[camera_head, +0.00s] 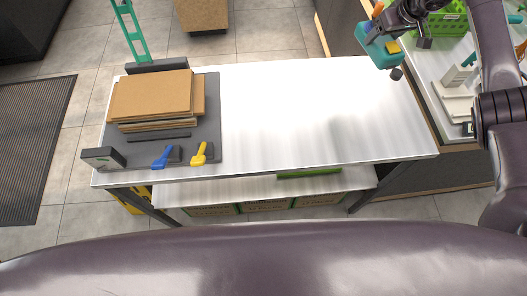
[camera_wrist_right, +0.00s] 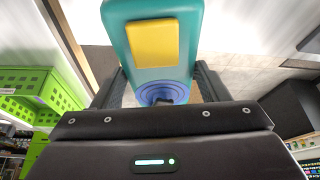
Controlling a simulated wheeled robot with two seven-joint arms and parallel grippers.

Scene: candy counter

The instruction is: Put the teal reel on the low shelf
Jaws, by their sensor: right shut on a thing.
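The teal reel (camera_head: 376,50) is at the upper right in the head view, above the table's far right corner. It has a yellow patch, and it fills the upper middle of the right wrist view (camera_wrist_right: 120,45). My right gripper (camera_head: 396,30) is shut on it, with one dark finger on each side in the wrist view. The low shelf (camera_head: 235,190) is the pale board under the table, partly hidden by the tabletop. My left gripper is not in view.
The white tabletop (camera_head: 300,120) is clear in the middle and right. A grey mat (camera_head: 211,120) on the left carries stacked cardboard (camera_head: 152,95), a blue tool (camera_head: 162,158) and a yellow tool (camera_head: 199,154). A green item (camera_head: 310,173) lies on the low shelf. A green crate (camera_head: 447,22) stands at right.

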